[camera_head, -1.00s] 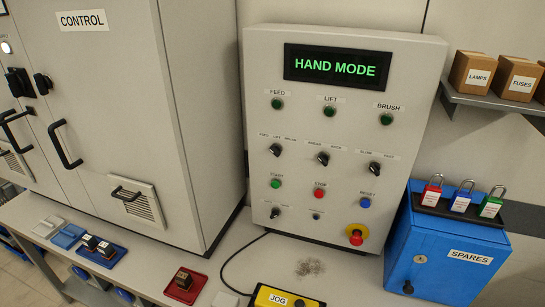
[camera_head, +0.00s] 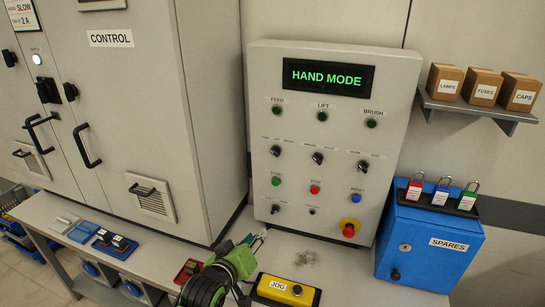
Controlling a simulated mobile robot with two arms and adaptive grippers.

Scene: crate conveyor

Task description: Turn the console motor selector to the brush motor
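The console (camera_head: 330,215) stands upright on the bench, its screen (camera_head: 328,76) reading HAND MODE. The motor selector (camera_head: 275,151) is the left black knob of the upper knob row, under the FEED lamp (camera_head: 277,109). Its small label names feed, lift and brush; its exact pointing is too small to tell. My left gripper (camera_head: 258,238), green and black, is low in front of the console's lower left corner, below and apart from the selector. Its fingers are small and seen at an angle, so I cannot tell if they are open. My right gripper is out of view.
A yellow JOG box (camera_head: 289,291) lies on the bench right of my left gripper. A red emergency button (camera_head: 349,230) juts from the console. The control cabinet (camera_head: 110,110) stands left, the blue SPARES box (camera_head: 420,255) right. Boxes sit on a shelf (camera_head: 480,107).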

